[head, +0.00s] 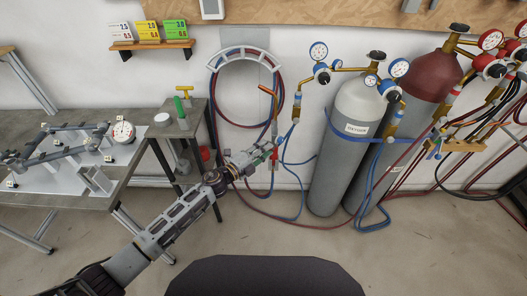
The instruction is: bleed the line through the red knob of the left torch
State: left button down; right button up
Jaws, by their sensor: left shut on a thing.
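The left torch (275,118) stands upright in front of the wall, below the coiled hoses, with its orange tip at the top. My left gripper (268,152) reaches in from the lower left to the torch's lower end, where the hoses and knobs are. It is shut on the torch there. The fingers and the torch's fittings overlap and are small, so I cannot tell whether the red knob itself is between the fingers. A bit of red (274,165) shows just below the fingers. My right gripper is out of view.
A grey oxygen cylinder (340,165) and a dark red cylinder (425,85) with gauges stand to the right. Blue and red hoses loop on the floor. A workbench (85,195) with a frame jig is at left, beside a small stand (178,125).

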pick_arm(q)
jog(key=c, duration=1.6)
grip_release()
jog(key=o, duration=0.3)
jog(key=shift+o, duration=0.2)
jog(key=v, duration=1.2)
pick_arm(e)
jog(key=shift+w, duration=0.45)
